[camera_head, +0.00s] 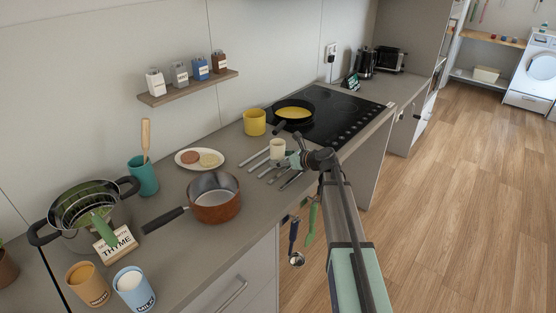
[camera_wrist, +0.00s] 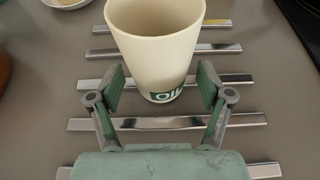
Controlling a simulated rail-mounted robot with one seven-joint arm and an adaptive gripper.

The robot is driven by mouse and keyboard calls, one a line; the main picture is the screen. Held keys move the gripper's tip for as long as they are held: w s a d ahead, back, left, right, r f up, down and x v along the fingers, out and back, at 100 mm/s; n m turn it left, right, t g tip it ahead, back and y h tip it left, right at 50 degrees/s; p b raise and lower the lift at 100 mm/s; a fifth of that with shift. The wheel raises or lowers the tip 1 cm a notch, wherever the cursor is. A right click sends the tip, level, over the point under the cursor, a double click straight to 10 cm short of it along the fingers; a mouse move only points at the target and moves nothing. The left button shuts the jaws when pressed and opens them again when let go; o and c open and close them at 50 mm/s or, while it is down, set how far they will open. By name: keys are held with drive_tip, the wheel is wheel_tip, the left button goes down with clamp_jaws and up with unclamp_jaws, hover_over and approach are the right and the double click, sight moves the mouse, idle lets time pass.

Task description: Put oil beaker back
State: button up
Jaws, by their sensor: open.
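The oil beaker (camera_wrist: 152,40) is a cream cup with a green "OIL" label. It stands upright on the metal strips set in the counter, and it also shows in the head view (camera_head: 277,148). My gripper (camera_wrist: 158,85) is open, its two fingers spread at the near side of the beaker's lower part, with the beaker just ahead of and partly between the fingertips. I cannot tell whether either finger touches it. In the head view my gripper (camera_head: 290,158) is right beside the beaker.
A yellow mug (camera_head: 254,122) and a plate (camera_head: 200,158) with two round items are near the beaker. A copper pot (camera_head: 215,203) stands to the left. The black hob (camera_head: 345,120) with a pan (camera_head: 294,112) lies behind. Beakers of milk (camera_head: 134,288) and another orange one (camera_head: 87,283) stand front left.

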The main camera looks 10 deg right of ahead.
drive_tip(key=b+v, duration=0.1)
drive_tip(key=v, duration=0.9)
drive_tip(key=shift+s+b, duration=0.1)
drive_tip(key=shift+b, duration=0.2)
